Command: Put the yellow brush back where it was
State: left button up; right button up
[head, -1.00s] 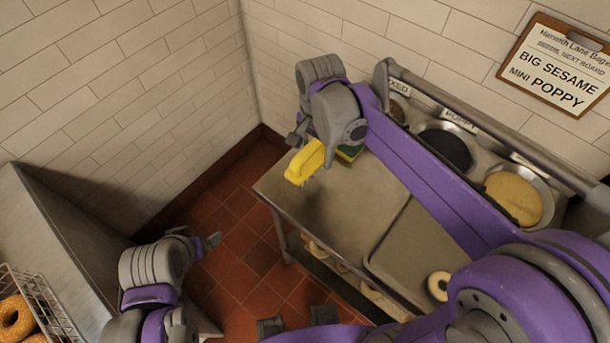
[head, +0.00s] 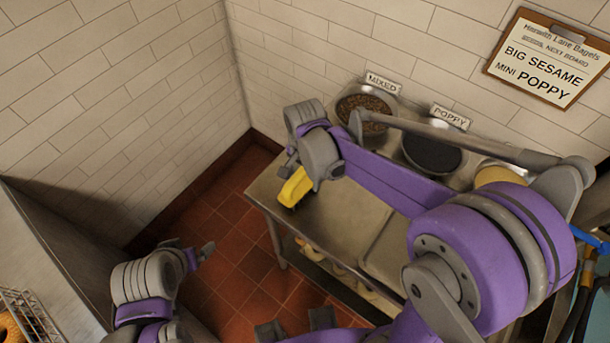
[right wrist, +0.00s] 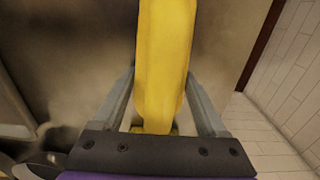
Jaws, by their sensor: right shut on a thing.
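The yellow brush (head: 296,187) is at the far left end of the steel table (head: 325,225), seen in the head view. My right gripper (head: 299,176) is shut on it. In the right wrist view the brush (right wrist: 163,60) runs lengthwise between the two fingers (right wrist: 160,100). The brush is low over the tabletop; I cannot tell whether it touches. Its bristles do not show clearly. My left gripper (head: 207,251) is over the floor to the left of the table, away from the brush; its jaw gap is not clear.
A tray (head: 385,255) lies on the table, partly behind my right arm. A wire basket with bagels (head: 28,318) is at lower left. The tabletop's front left is clear.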

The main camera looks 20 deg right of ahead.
jog(key=shift+f, duration=0.2)
jog(key=o, duration=1.2)
jog(key=shift+o, duration=0.2)
jog(key=shift+r, duration=0.15)
